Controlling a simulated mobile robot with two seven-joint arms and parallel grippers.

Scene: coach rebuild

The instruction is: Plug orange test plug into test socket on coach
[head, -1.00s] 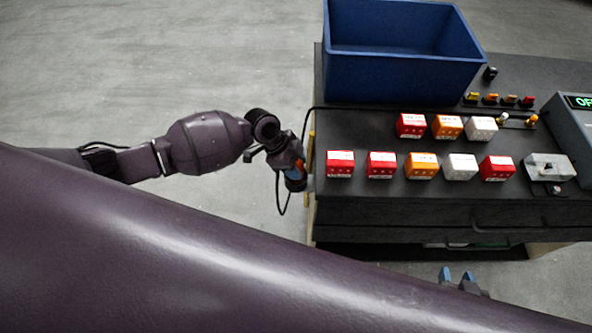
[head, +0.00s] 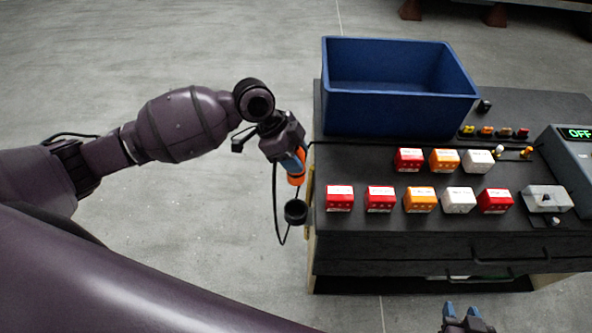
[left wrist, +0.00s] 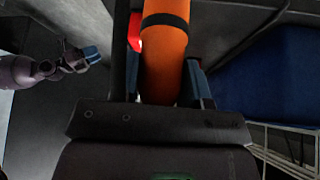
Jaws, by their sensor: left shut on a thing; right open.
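My left gripper (head: 294,160) is shut on the orange test plug (head: 297,178), beside the left edge of the dark workbench. The plug also shows in the left wrist view (left wrist: 164,58), upright between the fingers, with a black band. A black cable loops below the plug, and a round black cup-like piece (head: 295,211) hangs by it. My right gripper (head: 462,310) is open and empty at the bottom of the head view, in front of the bench; it also shows in the left wrist view (left wrist: 90,54). I see no coach socket that I can identify.
The workbench (head: 340,235) carries a blue bin (head: 400,112), several red, orange and white blocks, a small grey box (head: 548,198) and a device (head: 575,150) reading OFF. Open grey floor lies left of the bench.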

